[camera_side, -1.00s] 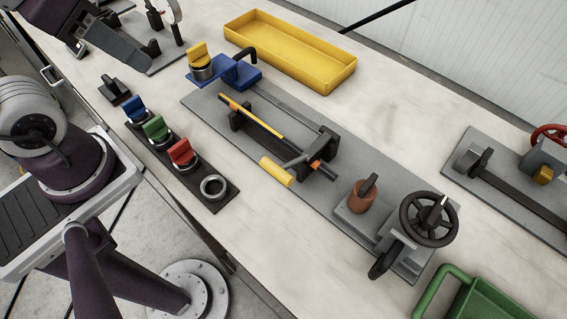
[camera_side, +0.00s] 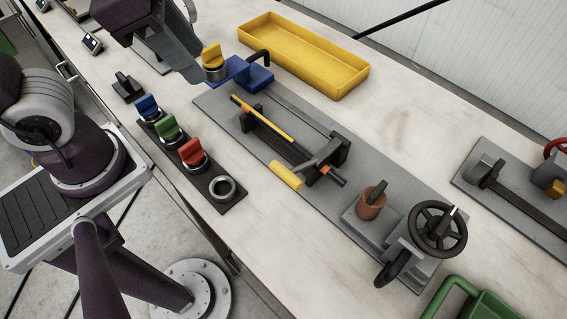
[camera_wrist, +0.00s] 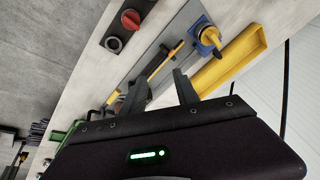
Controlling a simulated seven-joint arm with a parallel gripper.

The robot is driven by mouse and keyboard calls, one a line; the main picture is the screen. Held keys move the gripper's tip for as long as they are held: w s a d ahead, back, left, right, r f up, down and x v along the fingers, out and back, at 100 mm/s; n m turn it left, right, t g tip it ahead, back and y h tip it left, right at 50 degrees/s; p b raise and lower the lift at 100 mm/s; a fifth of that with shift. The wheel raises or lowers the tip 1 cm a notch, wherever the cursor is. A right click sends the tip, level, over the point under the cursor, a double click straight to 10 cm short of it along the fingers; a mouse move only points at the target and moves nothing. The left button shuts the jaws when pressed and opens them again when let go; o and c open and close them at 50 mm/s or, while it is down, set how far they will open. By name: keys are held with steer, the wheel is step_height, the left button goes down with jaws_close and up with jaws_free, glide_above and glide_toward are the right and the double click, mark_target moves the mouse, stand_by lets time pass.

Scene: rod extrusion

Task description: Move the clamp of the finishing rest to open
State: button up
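A grey baseplate (camera_side: 230,115) carries a black frame with a black-and-yellow rod (camera_side: 262,119) lying along it. A lever with a yellow handle (camera_side: 286,174) sticks out at the frame's near end; I take this for the clamp of the finishing rest, but I cannot be sure. A blue block with a yellow knob (camera_side: 213,57) stands at the plate's far end. My gripper (camera_wrist: 160,73) shows two fingers apart with nothing between them. In the side view it is at the upper left, beside the yellow knob and away from the lever. The rod also shows in the wrist view (camera_wrist: 164,61).
A yellow tray (camera_side: 333,88) lies behind the plate. A black strip with blue, green and red (camera_side: 192,152) knobs and an empty ring (camera_side: 222,187) lies in front.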

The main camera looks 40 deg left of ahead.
steer(key=w+d+f+m, duration=0.1)
steer(key=d+f+m, duration=0.1)
steer(key=d+m, duration=0.35)
steer(key=m+g, duration=0.2)
steer(key=m, duration=0.3)
glide_above(275, 164)
steer(key=s, duration=0.1)
step_height(275, 164, down, 4)
steer(key=f, duration=0.4)
steer(key=w+f, duration=0.1)
steer(key=f, duration=0.2)
steer(key=shift+w, duration=0.1)
steer(key=shift+r, duration=0.1)
jaws_close()
